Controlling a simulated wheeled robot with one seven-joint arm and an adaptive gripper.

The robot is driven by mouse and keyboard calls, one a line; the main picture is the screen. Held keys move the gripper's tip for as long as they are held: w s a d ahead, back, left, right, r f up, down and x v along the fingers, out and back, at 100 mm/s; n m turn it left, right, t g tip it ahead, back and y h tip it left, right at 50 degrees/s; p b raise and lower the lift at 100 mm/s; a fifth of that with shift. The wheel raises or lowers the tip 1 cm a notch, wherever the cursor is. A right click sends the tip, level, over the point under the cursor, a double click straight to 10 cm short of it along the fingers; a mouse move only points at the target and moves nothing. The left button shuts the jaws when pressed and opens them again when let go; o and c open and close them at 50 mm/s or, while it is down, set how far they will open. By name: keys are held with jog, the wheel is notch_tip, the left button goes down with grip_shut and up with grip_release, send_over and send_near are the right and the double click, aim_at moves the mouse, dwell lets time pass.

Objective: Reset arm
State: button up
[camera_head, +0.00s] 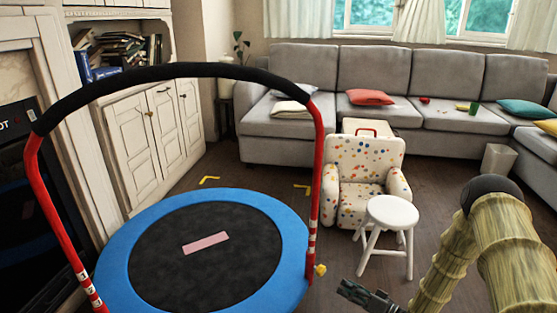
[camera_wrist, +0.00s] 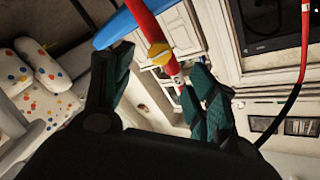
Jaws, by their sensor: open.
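My gripper (camera_head: 362,293) shows at the bottom of the head view, low in front of the white stool and right of the trampoline's red post. In the wrist view my gripper (camera_wrist: 160,68) has its two dark green fingers spread apart, with nothing held between them. A red post with a yellow piece (camera_wrist: 158,54) appears beyond the gap between the fingers. My arm (camera_head: 490,245), in a pale ribbed cover, reaches in from the lower right and is bent.
A blue-rimmed trampoline (camera_head: 120,265) with a red and black handlebar stands left. A white stool (camera_head: 392,212) and a spotted armchair (camera_head: 365,155) stand centre right. A grey sofa (camera_head: 300,70) lines the back. Bare floor (camera_head: 455,180) lies right of the stool.

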jog(key=s+a+f+m+g+h, duration=0.1)
jog(key=s+a+f+g+h, duration=0.3)
jog(key=s, duration=0.3)
jog(key=s+a+f+g+h, duration=0.1)
jog(key=s+a+f+h, duration=0.2)
jog(key=s+a+f, duration=0.4)
jog(key=s+d+r+g+h, duration=0.1)
jog(key=s+g+h, duration=0.15)
jog(key=s, duration=0.65)
jog(key=s+d+r+n+g+h, duration=0.1)
jog(key=s+g, duration=0.2)
jog(key=s, duration=0.6)
jog(key=s+d+r+g+h, duration=0.1)
jog(key=s+g+h, duration=0.15)
jog(key=s, duration=0.55)
notch_tip(320, 180, up, 35)
jog(key=y+p, duration=0.1)
jog(key=p, duration=3.4)
jog(key=shift+w+d+r+p, duration=0.15)
jog(key=shift+d+p, duration=0.05)
jog(key=shift+p, duration=0.15)
jog(key=shift+s+r, duration=0.2)
jog(key=shift+s, duration=0.1)
